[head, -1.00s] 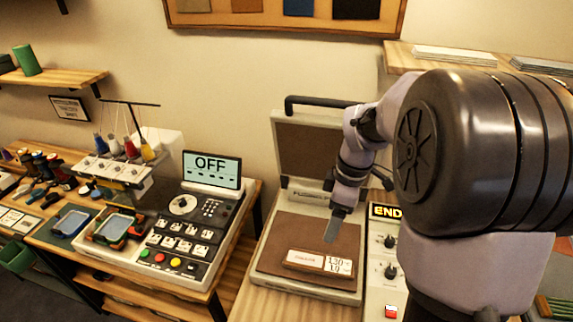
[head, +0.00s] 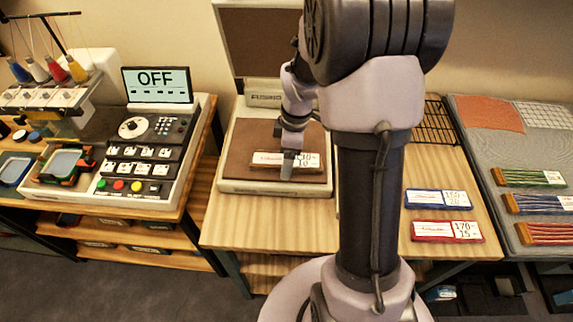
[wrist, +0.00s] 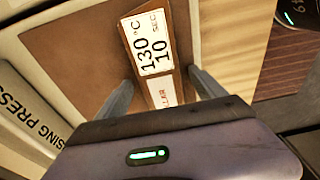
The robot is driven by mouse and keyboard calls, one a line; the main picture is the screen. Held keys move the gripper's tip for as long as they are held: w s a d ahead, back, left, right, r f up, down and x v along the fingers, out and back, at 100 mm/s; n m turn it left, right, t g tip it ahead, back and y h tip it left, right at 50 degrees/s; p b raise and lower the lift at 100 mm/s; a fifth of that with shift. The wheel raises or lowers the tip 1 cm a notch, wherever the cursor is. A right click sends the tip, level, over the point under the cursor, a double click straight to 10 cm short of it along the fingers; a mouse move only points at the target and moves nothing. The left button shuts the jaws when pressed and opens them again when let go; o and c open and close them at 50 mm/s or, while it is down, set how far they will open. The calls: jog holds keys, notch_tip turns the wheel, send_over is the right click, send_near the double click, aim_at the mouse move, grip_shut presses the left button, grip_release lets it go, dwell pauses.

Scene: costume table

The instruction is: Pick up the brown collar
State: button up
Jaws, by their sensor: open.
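The brown collar shows as a flat brown-edged card with a white label (head: 308,161), lying on the brown bed of the open fusing press (head: 236,186). In the wrist view the collar (wrist: 158,58) carries the print "130 °C 10 SEC" and part of the word "collar". My gripper (head: 288,163) is over the collar in the head view and covers its middle. In the wrist view my gripper (wrist: 161,76) is open, with one finger on each side of the collar's label. Whether the fingers touch the bed cannot be told.
A control panel reading OFF (head: 157,85) stands at left. Blue (head: 437,199) and red (head: 447,231) labelled cards lie on the wooden table right of my arm. A black wire rack (head: 436,122) is behind them. A grey mat (head: 500,150) with coloured bundles is far right.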

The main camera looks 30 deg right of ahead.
jog(key=shift+r, duration=0.15)
jog(key=shift+c, duration=0.9)
jog(key=c, duration=1.4)
